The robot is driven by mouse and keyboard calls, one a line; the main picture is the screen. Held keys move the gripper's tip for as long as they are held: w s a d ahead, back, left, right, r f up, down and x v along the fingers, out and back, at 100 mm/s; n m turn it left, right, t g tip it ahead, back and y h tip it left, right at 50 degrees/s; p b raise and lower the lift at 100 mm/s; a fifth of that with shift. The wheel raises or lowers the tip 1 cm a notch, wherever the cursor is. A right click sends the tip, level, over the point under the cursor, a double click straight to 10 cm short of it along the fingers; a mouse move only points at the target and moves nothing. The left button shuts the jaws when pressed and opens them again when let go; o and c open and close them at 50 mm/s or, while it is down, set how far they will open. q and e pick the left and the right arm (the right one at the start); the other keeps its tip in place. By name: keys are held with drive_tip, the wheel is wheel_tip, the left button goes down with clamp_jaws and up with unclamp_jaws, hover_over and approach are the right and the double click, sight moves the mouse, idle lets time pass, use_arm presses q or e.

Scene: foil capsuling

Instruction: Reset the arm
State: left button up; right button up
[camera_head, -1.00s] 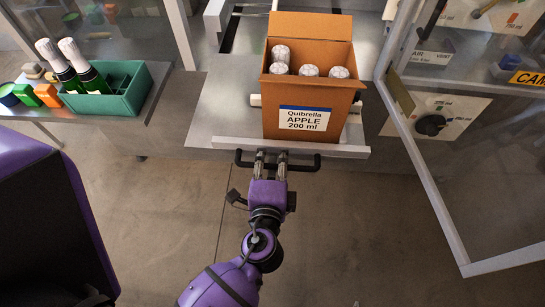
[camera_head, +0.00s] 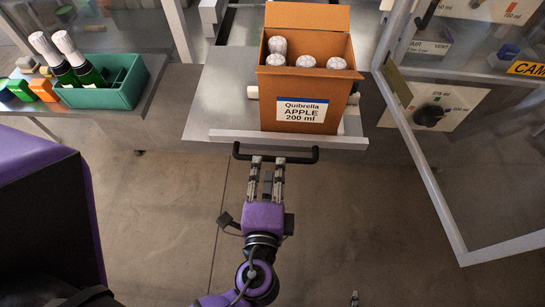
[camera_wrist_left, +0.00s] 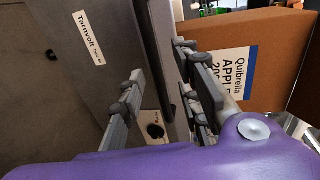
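My left gripper (camera_head: 267,162) is in front of the black bar handle (camera_head: 303,157) on the tray's front edge in the head view. Its two fingers are spread with a gap between them, and nothing is held. The fingertips are close to the handle; whether they still touch it I cannot tell. In the left wrist view the fingers (camera_wrist_left: 165,75) also stand apart and empty. A small grey tip (camera_head: 355,299) at the bottom edge of the head view may be part of my right gripper; the rest is out of view.
An open cardboard box (camera_head: 310,90) with several capped bottles stands on the metal tray (camera_head: 215,110). A green crate (camera_head: 120,95) with two foil-topped bottles is at left. A glass door (camera_head: 430,170) hangs open at right. The floor before the tray is clear.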

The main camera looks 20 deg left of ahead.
use_arm(q)
drive_tip(key=s+f+n+g+h+p, duration=0.2)
drive_tip(key=s+f+n+g+h, duration=0.3)
drive_tip(key=f+n, duration=0.5)
drive_tip(key=s+a+f+n+p, duration=0.2)
drive_tip(key=s+a, duration=0.1)
drive_tip(key=s, duration=0.3)
drive_tip(key=s+a+f+n+g+p, duration=0.1)
drive_tip(key=s+a+n+p, duration=0.1)
drive_tip(key=s+a, duration=0.2)
drive_tip(key=shift+s+a+f+g, duration=0.2)
drive_tip(key=shift+s+f+g, duration=0.15)
drive_tip(key=shift+s, duration=0.6)
use_arm(e)
wheel_tip(320, 180, up, 6)
drive_tip(key=w+a, duration=0.1)
drive_tip(key=w, duration=0.1)
drive_tip(key=shift+r+t, duration=0.15)
drive_tip(key=shift+t, duration=0.15)
drive_tip(key=shift+w+a+r, duration=0.2)
drive_tip(key=shift+w, duration=0.35)
